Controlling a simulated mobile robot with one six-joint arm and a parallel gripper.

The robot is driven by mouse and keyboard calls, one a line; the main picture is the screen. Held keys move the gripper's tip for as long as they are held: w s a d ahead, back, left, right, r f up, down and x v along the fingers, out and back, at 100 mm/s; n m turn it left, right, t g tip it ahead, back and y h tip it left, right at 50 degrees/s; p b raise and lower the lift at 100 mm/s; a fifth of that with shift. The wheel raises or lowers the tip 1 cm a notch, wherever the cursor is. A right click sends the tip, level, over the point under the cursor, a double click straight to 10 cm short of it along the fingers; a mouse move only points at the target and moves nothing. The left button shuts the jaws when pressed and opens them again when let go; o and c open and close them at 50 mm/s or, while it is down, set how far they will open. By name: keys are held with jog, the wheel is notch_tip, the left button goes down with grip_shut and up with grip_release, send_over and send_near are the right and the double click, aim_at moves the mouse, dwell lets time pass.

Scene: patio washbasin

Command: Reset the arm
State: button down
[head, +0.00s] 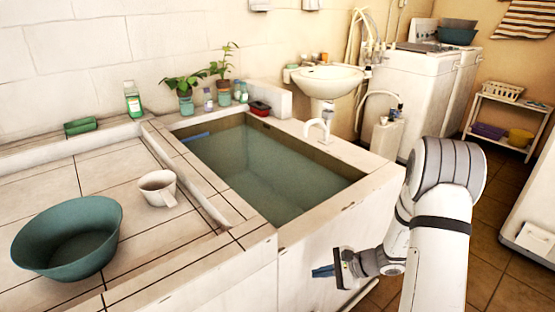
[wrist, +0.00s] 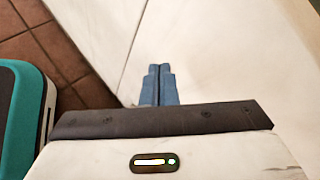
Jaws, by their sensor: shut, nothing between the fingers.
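My gripper (head: 323,271) is in front of the white outer wall of the washbasin (head: 300,262), below its rim, in the head view. Its blue fingers point left toward the wall. In the wrist view my gripper (wrist: 158,84) has its two fingers together with nothing between them. The white wall and a strip of brown tiled floor show beyond the fingertips. My arm reaches down from the right side of the head view, bent at the elbow.
A green bowl (head: 68,238) and a white mug (head: 158,188) stand on the tiled counter. A water-filled basin (head: 270,170) lies beside it, with a tap (head: 322,125) at its far right corner. Brown floor (head: 500,215) is open on the right, near a white shelf (head: 505,125).

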jog(key=s+a+r+n+g+h+p, duration=0.1)
jog(key=s+r+n+g+h+p, duration=0.25)
jog(key=r, duration=0.65)
jog(key=s+a+r+n+p, duration=0.25)
jog(key=s+r+n, duration=0.3)
jog(key=r, duration=0.55)
jog(key=s+d+r+n+t+h+p, duration=0.1)
jog(key=s+d+r+n+h+p, duration=0.2)
jog(key=s+r, duration=0.3)
jog(key=s+d+r+n+t+h+p, duration=0.1)
jog(key=s+d+r+n+h+p, duration=0.2)
jog(key=r, duration=0.9)
jog(key=s+h+p, duration=0.1)
jog(key=s+p, duration=0.1)
jog(key=s, duration=0.1)
jog(key=shift+s+t+p, duration=0.3)
jog(key=shift+t+p, duration=0.05)
jog(key=shift+p, duration=0.05)
